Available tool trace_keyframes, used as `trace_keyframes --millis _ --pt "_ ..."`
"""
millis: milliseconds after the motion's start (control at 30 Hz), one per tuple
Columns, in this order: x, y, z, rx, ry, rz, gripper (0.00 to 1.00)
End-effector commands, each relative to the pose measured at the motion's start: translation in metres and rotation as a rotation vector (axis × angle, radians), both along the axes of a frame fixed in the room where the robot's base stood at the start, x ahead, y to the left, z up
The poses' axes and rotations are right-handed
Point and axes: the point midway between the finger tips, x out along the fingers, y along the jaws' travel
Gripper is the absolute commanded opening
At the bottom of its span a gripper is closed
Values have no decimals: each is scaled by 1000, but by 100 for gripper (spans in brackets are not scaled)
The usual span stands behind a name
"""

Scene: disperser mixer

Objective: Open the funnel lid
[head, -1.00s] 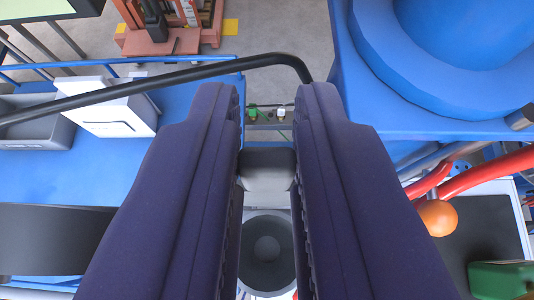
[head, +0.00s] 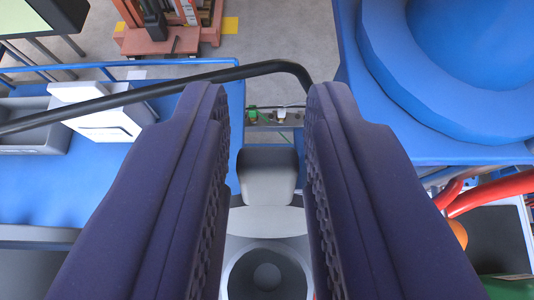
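My gripper (head: 267,112) is open. Its two dark purple fingers reach up the middle of the head view with a wide gap between them. In the gap is a rounded grey tab (head: 268,178), with a narrow space on each side of it. Below the tab is a pale grey flat surface (head: 267,221), then a round grey funnel-like part (head: 267,277) with a dark ring and a small disc at its centre. The tab and flat surface look like the funnel lid, but I cannot tell for certain how far it is raised. The fingers hide the sides.
A black bar (head: 160,93) crosses at the upper left above a blue surface (head: 196,150). A large blue round vessel (head: 380,75) stands at the right, with red pipes (head: 480,198) below it. Small fittings (head: 280,115) lie beyond the fingers.

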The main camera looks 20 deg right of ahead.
Motion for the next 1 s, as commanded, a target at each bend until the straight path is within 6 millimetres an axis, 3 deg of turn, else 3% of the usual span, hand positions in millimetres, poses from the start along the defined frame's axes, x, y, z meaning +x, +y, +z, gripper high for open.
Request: trace_keyframes --millis 67,367,800,1000 --pt "0 0 0 0 0 0 45" --pt "-2 0 2 -1 -3 0 45" --pt "-56 16 35 -1 -2 0 45" --pt "-62 18 40 0 0 0 45"
